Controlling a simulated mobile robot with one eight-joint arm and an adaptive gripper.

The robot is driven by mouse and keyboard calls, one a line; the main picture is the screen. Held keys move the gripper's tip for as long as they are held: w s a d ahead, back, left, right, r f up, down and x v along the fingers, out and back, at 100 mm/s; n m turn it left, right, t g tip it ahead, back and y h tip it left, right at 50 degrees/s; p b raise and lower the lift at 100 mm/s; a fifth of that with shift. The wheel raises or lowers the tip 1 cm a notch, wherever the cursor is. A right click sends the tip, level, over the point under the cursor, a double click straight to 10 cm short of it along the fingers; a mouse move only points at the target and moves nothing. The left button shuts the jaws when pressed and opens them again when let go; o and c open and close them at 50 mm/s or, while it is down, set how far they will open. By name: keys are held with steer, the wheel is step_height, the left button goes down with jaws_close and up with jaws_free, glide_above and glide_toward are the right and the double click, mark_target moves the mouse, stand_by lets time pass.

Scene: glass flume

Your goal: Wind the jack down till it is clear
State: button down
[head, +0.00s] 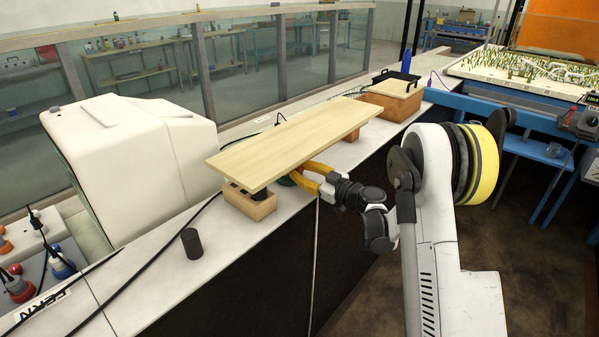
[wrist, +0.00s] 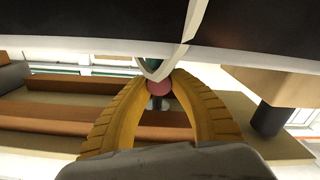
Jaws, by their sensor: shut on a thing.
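The jack (head: 288,181) shows only as a bit of green under the near side of a pale wooden board (head: 290,140); most of it is hidden. My gripper (head: 302,177) reaches in from the right, its yellow fingers just below the board's edge. In the wrist view the two fingers (wrist: 159,82) close around a small round red knob (wrist: 158,88), with a green part (wrist: 153,64) just beyond it. The board lies level over a wooden block (head: 250,204) near its left end. Whether the jack's top touches the board is hidden.
A wooden box with a black tray (head: 395,88) stands beyond the board. A thin cord hangs down the ledge's front below my gripper.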

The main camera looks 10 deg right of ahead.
steer(key=shift+n+b, duration=0.45)
steer(key=shift+n, duration=1.75)
steer(key=c, duration=1.1)
jaws_free()
